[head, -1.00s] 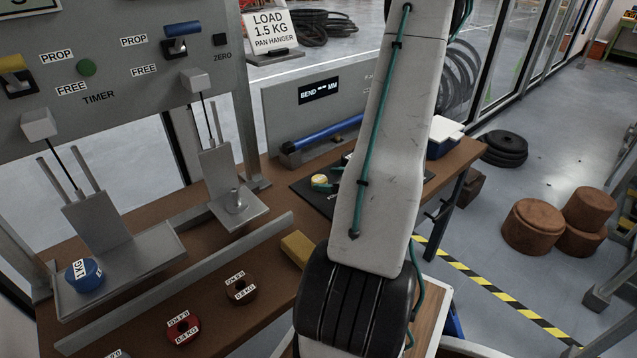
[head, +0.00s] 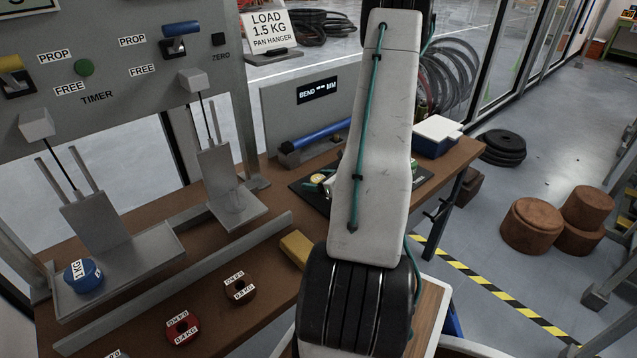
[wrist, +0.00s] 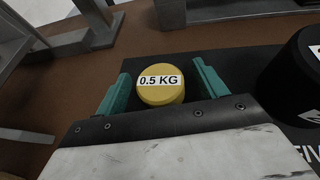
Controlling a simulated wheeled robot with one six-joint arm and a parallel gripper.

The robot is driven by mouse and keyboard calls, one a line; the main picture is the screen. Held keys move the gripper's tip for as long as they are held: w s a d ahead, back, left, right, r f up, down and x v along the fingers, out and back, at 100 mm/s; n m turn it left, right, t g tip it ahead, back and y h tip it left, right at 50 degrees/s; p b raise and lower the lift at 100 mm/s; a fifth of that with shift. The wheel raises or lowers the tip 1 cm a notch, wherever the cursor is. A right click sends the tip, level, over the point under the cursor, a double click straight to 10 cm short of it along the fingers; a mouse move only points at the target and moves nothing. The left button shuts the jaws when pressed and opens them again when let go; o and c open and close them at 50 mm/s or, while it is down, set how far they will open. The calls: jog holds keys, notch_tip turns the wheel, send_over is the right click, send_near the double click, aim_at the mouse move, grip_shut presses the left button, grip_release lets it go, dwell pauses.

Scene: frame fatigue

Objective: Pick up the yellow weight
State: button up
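The yellow weight (wrist: 160,86), a round disc labelled 0.5 KG, sits between the two teal fingers of my gripper (wrist: 161,70) in the wrist view. The fingers stand on either side of it with a narrow gap at each side, so my gripper is open around it. In the head view a small part of the yellow weight (head: 317,177) shows left of my arm, by the black mat (head: 307,192). My arm hides most of the gripper there.
A black round object (wrist: 298,75) stands close to the right of my gripper. A yellow block (head: 296,248), a brown weight (head: 239,290), a red weight (head: 182,327) and a blue 1 KG weight (head: 84,275) are further left. A blue-and-white box (head: 437,135) stands behind right.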

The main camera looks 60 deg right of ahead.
jog(key=c, duration=1.3)
jog(key=shift+r, duration=0.1)
